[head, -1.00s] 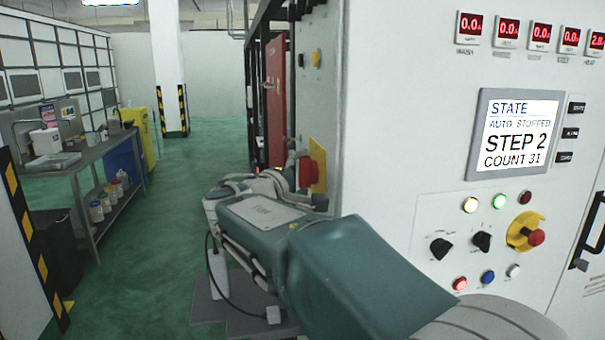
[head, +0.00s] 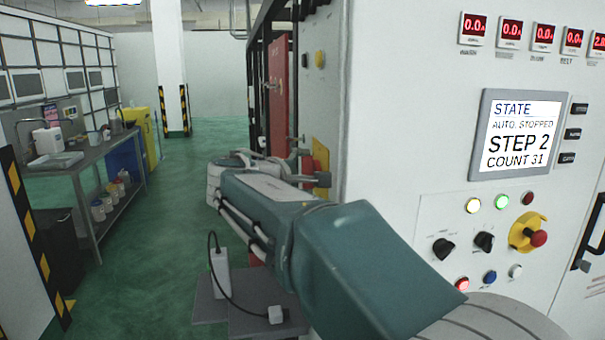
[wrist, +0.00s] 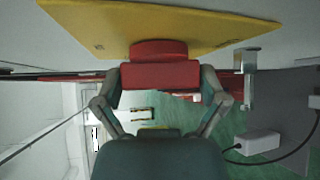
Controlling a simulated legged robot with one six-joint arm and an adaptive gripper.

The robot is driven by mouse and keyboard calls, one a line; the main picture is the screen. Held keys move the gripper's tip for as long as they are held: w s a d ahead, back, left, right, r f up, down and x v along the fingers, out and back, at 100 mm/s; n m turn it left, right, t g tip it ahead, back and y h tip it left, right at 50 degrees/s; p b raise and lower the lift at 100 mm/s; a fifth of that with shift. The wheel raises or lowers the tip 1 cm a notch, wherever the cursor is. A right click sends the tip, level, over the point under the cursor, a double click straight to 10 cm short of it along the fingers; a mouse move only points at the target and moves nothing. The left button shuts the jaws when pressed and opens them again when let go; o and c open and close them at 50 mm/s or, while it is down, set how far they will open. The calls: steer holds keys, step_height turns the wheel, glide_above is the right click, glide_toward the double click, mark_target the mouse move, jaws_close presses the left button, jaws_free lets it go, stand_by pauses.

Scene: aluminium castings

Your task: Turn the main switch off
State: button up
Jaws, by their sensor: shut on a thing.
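The main switch is a red rotary handle (wrist: 160,76) on a yellow plate (wrist: 165,22), which shows at the top of the wrist view. My gripper (wrist: 164,86) has one finger at each end of the red handle and is shut on it. In the head view the yellow plate (head: 321,153) is on the side of the white cabinet, and my gripper (head: 315,172) is in front of it and hides most of the red switch. The switch's markings are too small to read.
The cabinet front has a display (head: 520,135) reading AUTO STOPPED, lit buttons, black knobs and a red emergency stop (head: 538,238) on yellow. A red door panel (head: 277,90) stands behind the switch.

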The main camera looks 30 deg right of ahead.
steer(key=n+g+y, duration=0.2)
steer(key=g, duration=0.1)
steer(key=shift+d+f+n, duration=0.15)
steer(key=shift+f+n, duration=0.05)
steer(key=shift+n, duration=0.2)
steer(key=shift+n+g+y, duration=0.7)
steer(key=shift+g+y, duration=0.1)
steer(key=shift+g, duration=0.4)
steer(key=shift+r, duration=0.1)
steer(key=o, duration=0.8)
steer(key=v, duration=1.2)
steer(key=shift+w, duration=0.2)
